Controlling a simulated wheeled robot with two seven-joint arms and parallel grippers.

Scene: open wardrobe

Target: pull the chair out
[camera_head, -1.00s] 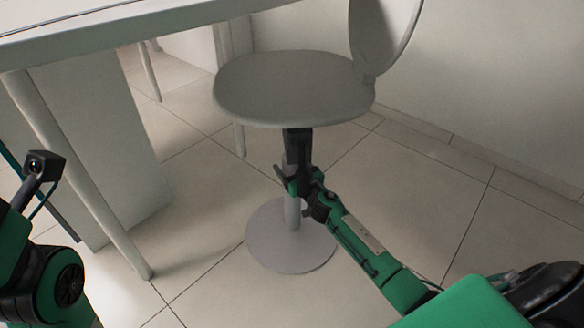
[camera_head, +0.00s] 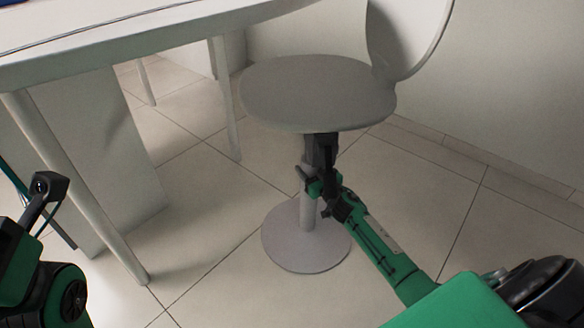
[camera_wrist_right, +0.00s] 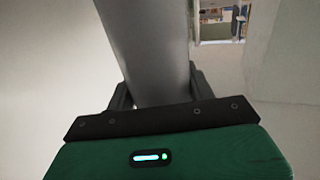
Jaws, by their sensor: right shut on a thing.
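The grey chair (camera_head: 315,92) stands upright in the middle of the head view, with a round seat, a backrest (camera_head: 408,35) at the right and a round floor base (camera_head: 290,250). My right gripper (camera_head: 312,180) is shut on the chair's post under the seat. In the right wrist view the post (camera_wrist_right: 148,50) runs up between the fingers of my right gripper (camera_wrist_right: 160,92). The seat hides the top of the post from the head camera. Of my left arm only parts show at the lower left; its gripper fingers are not visible.
A white table (camera_head: 130,45) is at the upper left, with a leg (camera_head: 75,190) and a panel beneath it. A wall (camera_head: 520,100) stands behind the chair on the right. The tiled floor (camera_head: 450,215) to the right is largely clear.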

